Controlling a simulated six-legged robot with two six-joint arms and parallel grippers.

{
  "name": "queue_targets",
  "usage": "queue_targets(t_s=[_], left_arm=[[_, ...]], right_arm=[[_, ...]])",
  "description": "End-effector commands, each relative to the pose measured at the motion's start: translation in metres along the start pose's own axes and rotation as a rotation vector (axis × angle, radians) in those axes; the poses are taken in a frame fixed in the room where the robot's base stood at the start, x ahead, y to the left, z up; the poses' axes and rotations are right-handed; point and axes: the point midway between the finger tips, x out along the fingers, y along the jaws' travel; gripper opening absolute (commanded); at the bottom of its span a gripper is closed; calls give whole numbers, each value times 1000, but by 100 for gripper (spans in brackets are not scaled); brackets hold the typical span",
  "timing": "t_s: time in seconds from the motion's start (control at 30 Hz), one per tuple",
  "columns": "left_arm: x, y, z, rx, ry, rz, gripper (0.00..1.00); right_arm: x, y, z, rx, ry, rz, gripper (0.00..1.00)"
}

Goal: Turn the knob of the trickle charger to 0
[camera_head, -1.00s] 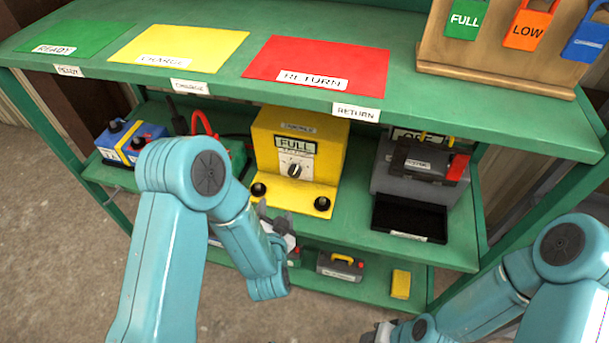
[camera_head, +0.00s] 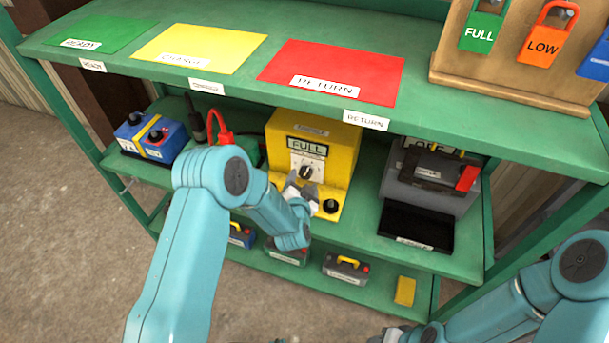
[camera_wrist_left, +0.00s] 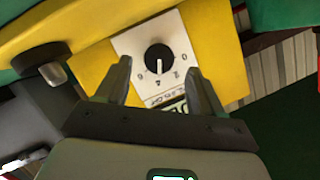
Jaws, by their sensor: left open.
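The trickle charger is a yellow box (camera_head: 345,150) on the middle shelf, with a display reading FULL (camera_head: 307,147). Its black knob (camera_head: 305,172) sits on a white dial plate below the display. In the left wrist view the knob (camera_wrist_left: 158,58) has a white line pointing down in the picture, toward the display; the dial's small figures are hard to read. My left gripper (camera_head: 303,188) is open in front of the charger. In the left wrist view its fingers (camera_wrist_left: 158,68) stand on either side of the knob, apart from it. My right gripper (camera_head: 388,336) is mostly cut off at the bottom edge.
Black terminals (camera_head: 331,206) stick out at the charger's front. A blue battery (camera_head: 152,137) and red clamp (camera_head: 221,127) are to the left, a grey tester (camera_head: 430,170) to the right. The green upper shelf (camera_head: 250,85) overhangs the charger.

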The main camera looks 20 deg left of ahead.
Motion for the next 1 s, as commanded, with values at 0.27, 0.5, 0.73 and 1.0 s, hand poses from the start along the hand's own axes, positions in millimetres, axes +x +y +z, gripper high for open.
queue_targets(t_s=[0.27, 0.5, 0.73, 1.0], left_arm=[[32, 2, -1, 0, 0, 1, 67], [36, 2, -1, 0, 0, 0, 67], [35, 2, -1, 0, 0, 0, 18], [35, 2, 0, -12, 0, 5, 11]], right_arm=[[-2, -1, 0, 0, 0, 0, 43], [-2, -1, 0, 0, 0, 0, 43], [-2, -1, 0, 0, 0, 0, 43], [0, 0, 0, 0, 0, 0, 43]])
